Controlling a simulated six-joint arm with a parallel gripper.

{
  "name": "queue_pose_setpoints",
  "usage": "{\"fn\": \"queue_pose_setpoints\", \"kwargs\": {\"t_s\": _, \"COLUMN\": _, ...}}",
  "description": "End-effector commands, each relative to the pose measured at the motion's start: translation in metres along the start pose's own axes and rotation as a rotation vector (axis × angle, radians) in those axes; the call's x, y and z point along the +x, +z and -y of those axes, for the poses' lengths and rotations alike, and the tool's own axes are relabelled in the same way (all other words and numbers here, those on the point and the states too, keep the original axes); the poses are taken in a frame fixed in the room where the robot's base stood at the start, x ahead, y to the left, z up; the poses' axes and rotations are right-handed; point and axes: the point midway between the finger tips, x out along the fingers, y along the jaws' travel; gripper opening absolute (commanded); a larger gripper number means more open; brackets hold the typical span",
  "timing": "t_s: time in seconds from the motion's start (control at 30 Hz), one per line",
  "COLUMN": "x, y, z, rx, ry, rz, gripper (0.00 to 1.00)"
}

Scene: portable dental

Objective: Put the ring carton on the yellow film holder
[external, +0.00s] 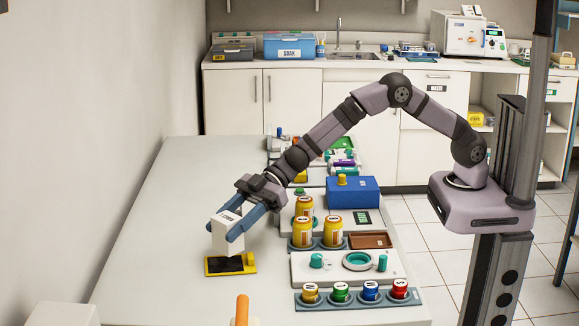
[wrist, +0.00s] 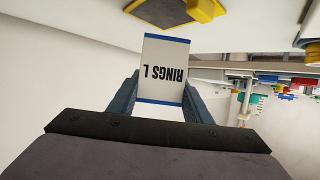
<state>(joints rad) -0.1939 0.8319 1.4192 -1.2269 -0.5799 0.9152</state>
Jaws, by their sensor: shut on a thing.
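In the external view the carton (external: 226,236) hangs at the left of the table. My gripper (external: 234,226) is shut on the carton, with a blue finger on each side; the fingers also show in the wrist view (wrist: 160,98). The yellow film holder (external: 214,267), with a dark face, lies on the table just below the carton in the external view. It shows at the top of the wrist view (wrist: 205,9). A small gap seems to separate them.
To the right stand yellow cans (external: 333,231), a row of coloured-lid jars (external: 371,290) and a white tray (external: 300,268) with teal parts. A blue box (external: 353,193) stands farther back. An orange rod (external: 242,308) rises at the front. The table's left side is clear.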

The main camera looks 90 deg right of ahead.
Motion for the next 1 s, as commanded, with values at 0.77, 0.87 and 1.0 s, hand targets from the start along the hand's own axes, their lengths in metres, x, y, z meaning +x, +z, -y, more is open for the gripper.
{"fn": "queue_pose_setpoints", "kwargs": {"t_s": 0.77, "x": 0.015, "y": 0.035, "z": 0.000, "rx": -0.001, "ry": 0.000, "rz": -0.001, "gripper": 0.23}}
{"fn": "queue_pose_setpoints", "kwargs": {"t_s": 0.87, "x": 0.015, "y": 0.036, "z": 0.000, "rx": 0.000, "ry": 0.000, "rz": -0.001, "gripper": 0.23}}
{"fn": "queue_pose_setpoints", "kwargs": {"t_s": 1.0, "x": 0.016, "y": 0.038, "z": 0.000, "rx": 0.000, "ry": 0.000, "rz": 0.000, "gripper": 0.54}}
